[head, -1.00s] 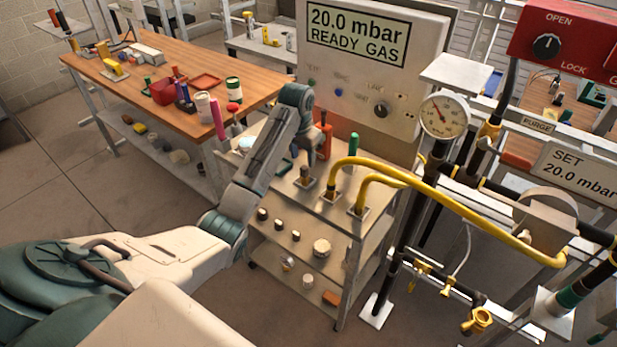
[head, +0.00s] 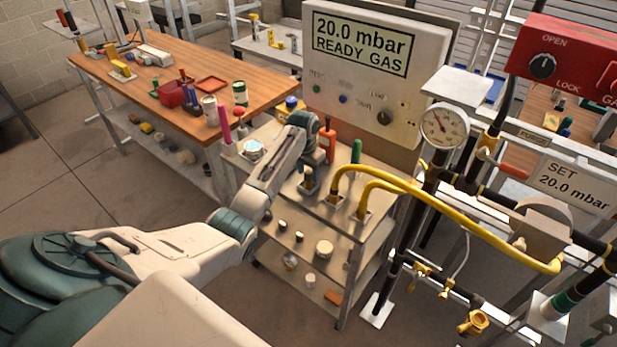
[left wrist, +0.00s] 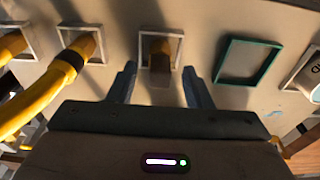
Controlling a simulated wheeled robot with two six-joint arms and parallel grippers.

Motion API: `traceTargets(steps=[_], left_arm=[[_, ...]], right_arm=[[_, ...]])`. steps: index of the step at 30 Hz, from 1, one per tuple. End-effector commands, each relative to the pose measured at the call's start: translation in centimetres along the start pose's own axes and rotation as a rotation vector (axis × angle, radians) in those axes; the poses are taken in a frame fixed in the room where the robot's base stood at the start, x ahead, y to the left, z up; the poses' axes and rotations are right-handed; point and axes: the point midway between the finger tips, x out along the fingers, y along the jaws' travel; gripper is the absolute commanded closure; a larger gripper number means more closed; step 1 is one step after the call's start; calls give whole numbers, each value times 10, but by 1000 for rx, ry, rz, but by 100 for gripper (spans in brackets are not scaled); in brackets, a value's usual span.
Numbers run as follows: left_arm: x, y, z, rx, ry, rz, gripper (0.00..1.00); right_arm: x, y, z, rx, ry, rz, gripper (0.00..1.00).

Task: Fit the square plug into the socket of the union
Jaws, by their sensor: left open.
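My left gripper (head: 311,184) is open and points down at the top of the grey cart (head: 340,215). In the left wrist view its two fingers (left wrist: 159,70) stand either side of a brown square-ended plug (left wrist: 159,48) in a white square frame. The fingers look apart from the plug. In the head view the gripper mostly hides this plug. A yellow brass fitting (head: 474,322) hangs low on the pipework at the right; I cannot tell whether it is the union, and no socket shows clearly. My right gripper is not in view.
Two yellow hoses (head: 440,213) arch from the cart top to the pipework, close beside the gripper. An orange bottle (head: 327,143) and a green-handled tool (head: 356,152) stand behind it. An empty teal frame (left wrist: 246,62) lies to the right in the wrist view.

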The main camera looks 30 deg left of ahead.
Motion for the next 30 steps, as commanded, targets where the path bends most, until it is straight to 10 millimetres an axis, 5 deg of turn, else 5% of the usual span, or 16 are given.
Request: traceTargets(steps=[9,17,30], left_arm=[[9,0,0,0,1,0,55],[9,0,0,0,1,0,100],[0,0,-2,0,4,-1,100]], right_arm=[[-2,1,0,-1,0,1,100],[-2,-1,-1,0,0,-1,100],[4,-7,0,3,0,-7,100]])
